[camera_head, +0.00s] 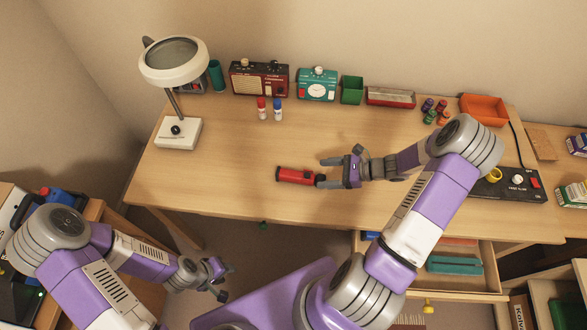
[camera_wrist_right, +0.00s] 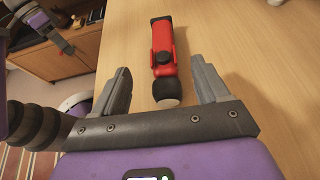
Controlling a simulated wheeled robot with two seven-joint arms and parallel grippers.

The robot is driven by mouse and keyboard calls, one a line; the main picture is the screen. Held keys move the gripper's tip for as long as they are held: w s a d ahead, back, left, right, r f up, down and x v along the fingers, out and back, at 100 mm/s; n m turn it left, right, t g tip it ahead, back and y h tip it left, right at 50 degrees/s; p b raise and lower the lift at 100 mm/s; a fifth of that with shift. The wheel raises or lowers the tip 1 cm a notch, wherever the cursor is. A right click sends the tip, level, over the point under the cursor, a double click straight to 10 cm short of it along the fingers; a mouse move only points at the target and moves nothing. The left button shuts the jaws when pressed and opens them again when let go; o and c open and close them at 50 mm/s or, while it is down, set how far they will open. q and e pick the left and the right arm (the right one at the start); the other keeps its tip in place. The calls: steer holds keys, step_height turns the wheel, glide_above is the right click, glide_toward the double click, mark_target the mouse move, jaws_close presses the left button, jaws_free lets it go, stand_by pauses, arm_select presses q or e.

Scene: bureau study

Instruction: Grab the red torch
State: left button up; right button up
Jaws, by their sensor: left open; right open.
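The red torch (camera_head: 297,175) lies on the wooden desk in the head view, with its black head end to the right. My right gripper (camera_head: 324,172) is open just right of the torch, its fingers pointing left toward it. In the right wrist view the torch (camera_wrist_right: 163,55) lies ahead, its black end reaching between the open fingers of my right gripper (camera_wrist_right: 165,85). The fingers stand apart from the torch on both sides. My left gripper (camera_head: 222,280) is open and empty, low in front of the desk at the left.
A magnifier lamp (camera_head: 179,134) stands at the desk's left. An open drawer (camera_head: 440,280) juts out below. The desk around the torch is clear.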

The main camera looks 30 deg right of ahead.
mark_target(309, 175)
steer(key=shift+w+d+f, duration=0.2)
steer(key=shift+d, duration=0.1)
steer(key=shift+a+r+t, duration=0.1)
steer(key=shift+t, duration=0.2)
steer(key=b+x, duration=0.1)
steer(key=x, duration=0.2)
steer(key=b+x, duration=0.1)
steer(key=x, duration=0.2)
steer(key=shift+s+a+f, duration=0.1)
steer(key=shift+s+f, duration=0.1)
steer(key=shift+f, duration=0.2)
steer(key=shift+w+a+f, duration=0.1)
steer(key=shift+w+a, duration=0.15)
steer(key=shift+a, duration=0.05)
jaws_close()
